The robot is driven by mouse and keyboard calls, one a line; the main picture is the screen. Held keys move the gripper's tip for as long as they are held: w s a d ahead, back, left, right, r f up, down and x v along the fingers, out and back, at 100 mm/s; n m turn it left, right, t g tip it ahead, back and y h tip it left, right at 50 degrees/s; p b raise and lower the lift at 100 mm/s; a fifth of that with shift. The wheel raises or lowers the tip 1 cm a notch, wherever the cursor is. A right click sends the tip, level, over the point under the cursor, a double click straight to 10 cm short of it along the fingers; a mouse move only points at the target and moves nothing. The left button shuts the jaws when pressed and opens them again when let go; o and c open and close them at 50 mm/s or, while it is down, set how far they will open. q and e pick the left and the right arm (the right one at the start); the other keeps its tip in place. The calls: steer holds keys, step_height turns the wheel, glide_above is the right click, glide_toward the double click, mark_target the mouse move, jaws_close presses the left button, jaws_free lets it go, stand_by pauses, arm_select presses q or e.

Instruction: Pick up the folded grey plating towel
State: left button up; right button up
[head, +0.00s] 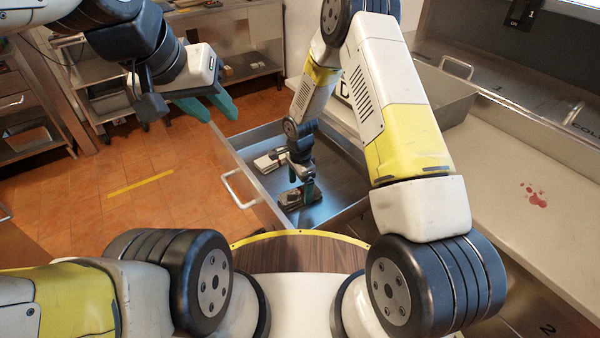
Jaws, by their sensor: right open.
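An open metal drawer (232,152) holds two small bundles. A pale, folded-looking bundle with a dark band (266,162) lies towards the drawer's far left side. A darker grey-brown bundle (291,198) lies nearer to me; I cannot tell for sure which one is the grey towel.
The drawer's front has a bar handle (240,188). A metal counter (495,150) with a red stain (534,195) runs along the right, with a deep metal pan (450,92) on it. Metal shelving (28,125) stands at the left.

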mark_target(300, 193)
step_height(300, 193, down, 2)
steer(key=shift+f, duration=0.1)
steer(key=c, duration=1.5)
step_height(300, 193, up, 10)
steer(key=shift+r, duration=0.1)
